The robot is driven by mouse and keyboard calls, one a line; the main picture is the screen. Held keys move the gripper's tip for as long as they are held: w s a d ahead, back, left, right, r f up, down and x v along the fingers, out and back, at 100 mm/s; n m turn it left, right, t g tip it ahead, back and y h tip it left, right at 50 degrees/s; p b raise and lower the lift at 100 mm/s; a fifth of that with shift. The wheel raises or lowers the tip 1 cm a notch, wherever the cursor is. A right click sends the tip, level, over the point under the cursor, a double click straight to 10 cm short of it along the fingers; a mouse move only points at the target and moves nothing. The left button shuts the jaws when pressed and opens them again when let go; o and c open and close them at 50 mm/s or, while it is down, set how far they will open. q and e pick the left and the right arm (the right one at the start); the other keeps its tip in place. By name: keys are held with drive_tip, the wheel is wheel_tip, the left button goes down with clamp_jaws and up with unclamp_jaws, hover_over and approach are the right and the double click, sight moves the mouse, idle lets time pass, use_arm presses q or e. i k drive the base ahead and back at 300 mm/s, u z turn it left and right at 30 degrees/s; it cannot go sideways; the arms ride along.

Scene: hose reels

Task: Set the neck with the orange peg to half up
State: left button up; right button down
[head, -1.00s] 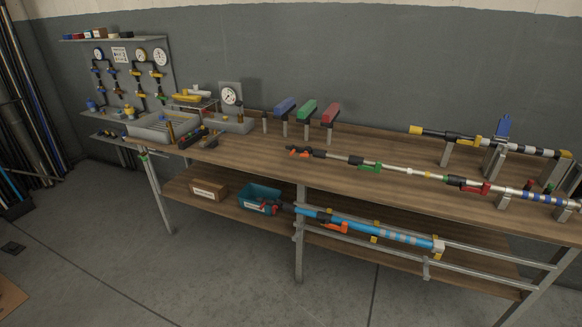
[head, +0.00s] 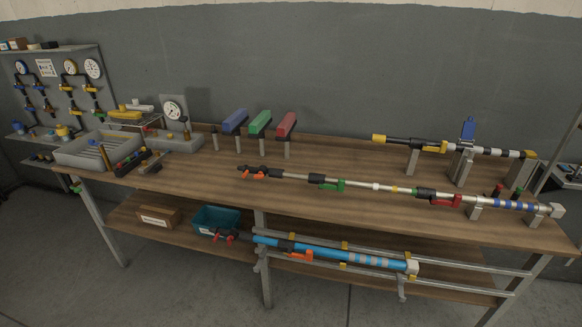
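Neither of my grippers shows in the head view. A long silver pole (head: 360,187) lies along the bench top, with an orange piece (head: 254,174) at its left end, a green clamp (head: 331,185) and a red clamp (head: 446,200). A thicker blue pole (head: 330,254) lies on rails below, with an orange piece (head: 299,255) on its underside. A shorter black pole (head: 408,143) with a yellow tip rests on posts at the back right. I cannot tell which part is the neck with the orange peg, nor its setting.
Blue (head: 235,121), green (head: 260,122) and red (head: 286,124) blocks stand on posts at the back. Grey trays (head: 78,160) and a gauge panel (head: 75,85) are at the left. A teal bin (head: 232,221) and brown box (head: 159,217) sit on the lower shelf.

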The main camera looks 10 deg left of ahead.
sight(246, 169)
drive_tip(key=z, duration=0.2)
drive_tip(key=i, duration=1.05)
drive_tip(key=u, duration=0.2)
